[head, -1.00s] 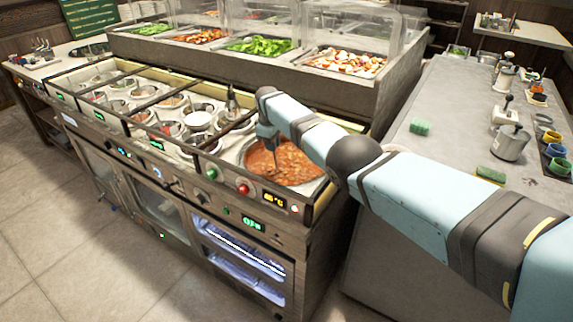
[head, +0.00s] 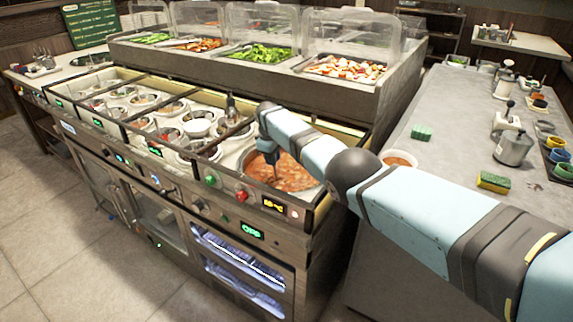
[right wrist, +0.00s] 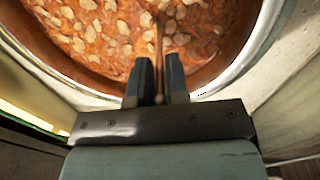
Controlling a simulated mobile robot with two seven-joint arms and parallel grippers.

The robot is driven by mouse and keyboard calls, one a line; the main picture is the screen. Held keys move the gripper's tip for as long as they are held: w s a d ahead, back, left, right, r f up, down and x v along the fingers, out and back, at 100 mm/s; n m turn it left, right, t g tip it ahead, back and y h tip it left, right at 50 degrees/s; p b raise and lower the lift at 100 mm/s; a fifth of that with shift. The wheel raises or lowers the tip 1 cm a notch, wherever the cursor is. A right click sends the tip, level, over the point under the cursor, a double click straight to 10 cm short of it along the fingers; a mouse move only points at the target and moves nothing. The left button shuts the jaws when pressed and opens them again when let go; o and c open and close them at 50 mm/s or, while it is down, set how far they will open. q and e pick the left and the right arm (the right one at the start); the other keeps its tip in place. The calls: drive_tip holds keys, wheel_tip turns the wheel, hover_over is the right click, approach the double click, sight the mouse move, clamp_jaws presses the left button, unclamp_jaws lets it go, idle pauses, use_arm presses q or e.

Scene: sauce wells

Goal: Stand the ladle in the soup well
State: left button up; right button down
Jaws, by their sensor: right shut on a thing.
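The soup well (head: 287,174), a large round pot of red-orange chunky soup, sits at the right end of the serving counter. In the right wrist view the soup (right wrist: 95,35) fills the upper part, inside the pot's rim (right wrist: 235,70). My right gripper (head: 274,163) is over the soup. The wrist view shows its two dark fingers (right wrist: 160,78) close together on a thin brown ladle handle (right wrist: 159,45), which runs on over the soup. The ladle's bowl cannot be made out. My left gripper is out of view.
Small sauce wells (head: 170,133) line the counter to the left, with a dark utensil (head: 231,108) standing in one. Covered salad trays (head: 345,68) are behind. A grey side counter (head: 440,130) on the right holds a bowl (head: 399,158), sponges (head: 492,181) and a metal pitcher (head: 513,147).

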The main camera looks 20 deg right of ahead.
drive_tip(key=c, duration=1.4)
unclamp_jaws()
drive_tip(key=o, duration=1)
drive_tip(key=shift+f, duration=0.1)
